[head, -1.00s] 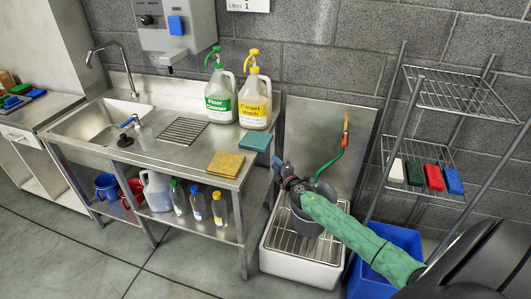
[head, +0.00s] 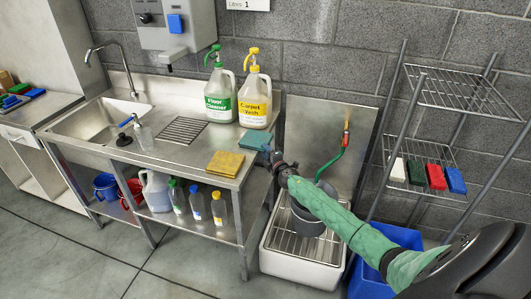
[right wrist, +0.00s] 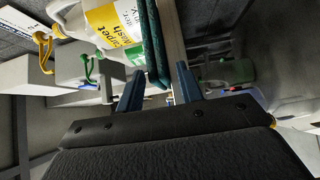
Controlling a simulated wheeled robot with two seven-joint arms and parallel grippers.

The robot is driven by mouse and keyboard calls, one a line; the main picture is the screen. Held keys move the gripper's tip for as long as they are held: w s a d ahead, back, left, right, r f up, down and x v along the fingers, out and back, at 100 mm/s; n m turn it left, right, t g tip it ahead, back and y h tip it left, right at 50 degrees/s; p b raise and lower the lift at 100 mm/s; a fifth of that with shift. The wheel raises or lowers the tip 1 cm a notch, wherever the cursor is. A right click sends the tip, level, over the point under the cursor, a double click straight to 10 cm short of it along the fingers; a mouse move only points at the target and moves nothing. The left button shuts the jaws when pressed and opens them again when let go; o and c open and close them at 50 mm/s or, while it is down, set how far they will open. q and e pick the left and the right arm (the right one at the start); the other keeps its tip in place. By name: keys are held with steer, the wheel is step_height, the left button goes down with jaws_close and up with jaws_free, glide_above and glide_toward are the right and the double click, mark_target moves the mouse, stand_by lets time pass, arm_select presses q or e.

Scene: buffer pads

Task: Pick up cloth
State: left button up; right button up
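A teal cloth (head: 251,139) lies at the right end of the steel counter. A yellow cloth (head: 226,164) lies in front of it on the counter's front corner. My right gripper (head: 268,155) is at the counter's right edge, beside the teal cloth. In the right wrist view its two blue fingers (right wrist: 160,72) are apart, with the edge of the teal cloth (right wrist: 151,40) and the counter's edge showing between them. I cannot tell whether either finger touches the cloth. My left gripper is not in view.
Floor cleaner (head: 221,95) and carpet wash (head: 256,100) bottles stand behind the cloths. A grey bucket (head: 306,218) sits in the low sink (head: 290,267) below my right arm. A wire rack (head: 420,150) holds several coloured pads at the right.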

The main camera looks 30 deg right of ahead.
jaws_close()
step_height(320, 180, up, 3)
steer(key=shift+f+p, duration=0.2)
steer(key=shift+p, duration=0.9)
steer(key=s+r+p, duration=0.2)
steer(key=s, duration=0.5)
steer(key=s+a+r+p, duration=0.1)
steer(key=s+r+p, duration=0.2)
steer(key=s, duration=0.4)
